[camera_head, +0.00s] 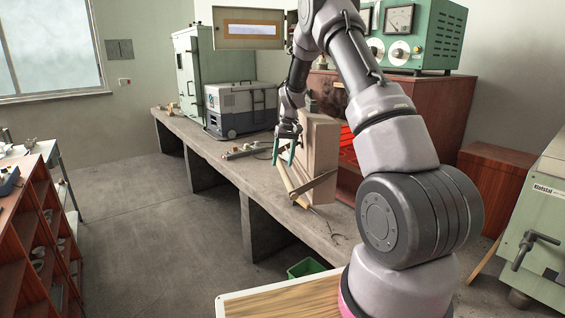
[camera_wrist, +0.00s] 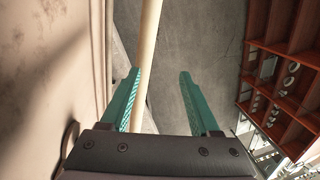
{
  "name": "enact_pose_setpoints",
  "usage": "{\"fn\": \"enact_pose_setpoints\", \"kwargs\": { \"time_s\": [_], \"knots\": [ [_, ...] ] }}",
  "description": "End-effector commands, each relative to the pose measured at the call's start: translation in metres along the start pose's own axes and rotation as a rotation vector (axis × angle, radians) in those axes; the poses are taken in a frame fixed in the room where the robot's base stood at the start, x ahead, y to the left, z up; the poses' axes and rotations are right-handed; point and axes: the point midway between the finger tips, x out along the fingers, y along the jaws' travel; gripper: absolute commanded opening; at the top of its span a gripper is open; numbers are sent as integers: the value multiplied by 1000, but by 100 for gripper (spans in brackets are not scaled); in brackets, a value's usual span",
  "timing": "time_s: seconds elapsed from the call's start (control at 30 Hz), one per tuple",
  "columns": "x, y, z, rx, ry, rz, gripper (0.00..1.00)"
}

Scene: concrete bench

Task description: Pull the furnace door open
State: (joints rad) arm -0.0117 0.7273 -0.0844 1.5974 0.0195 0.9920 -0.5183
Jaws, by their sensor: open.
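The furnace is a red-brown cabinet (camera_head: 455,105) on the bench, with a red glow (camera_head: 347,145) inside its opening. Its thick pale door (camera_head: 322,145) stands out from the opening, so it is at least partly open. A pale rod (camera_head: 292,185), apparently the handle, runs along the door's outer side near a dark bracket (camera_head: 315,187). My gripper (camera_head: 285,153) is at the door's left side, green fingers apart. In the wrist view the door face (camera_wrist: 45,60) fills the left, and the rod (camera_wrist: 149,40) passes close by the left finger of my gripper (camera_wrist: 160,85), on its inner side.
Behind on the concrete bench (camera_head: 215,148) stand a grey-blue case (camera_head: 240,105) and a green cabinet (camera_head: 187,70). Small tools (camera_head: 245,152) lie near the gripper. A green instrument box (camera_head: 425,35) sits atop the furnace. A red shelf (camera_head: 20,230) stands at left; the floor between is clear.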

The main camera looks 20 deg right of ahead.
Motion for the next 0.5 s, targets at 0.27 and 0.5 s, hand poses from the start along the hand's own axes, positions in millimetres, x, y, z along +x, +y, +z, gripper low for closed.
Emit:
{"fn": "enact_pose_setpoints", "kwargs": {
  "time_s": [0.27,0.5],
  "knots": [
    [-56,0,-1,0,6,1,63],
    [-91,0,-1,-2,4,1,63]
  ]
}}
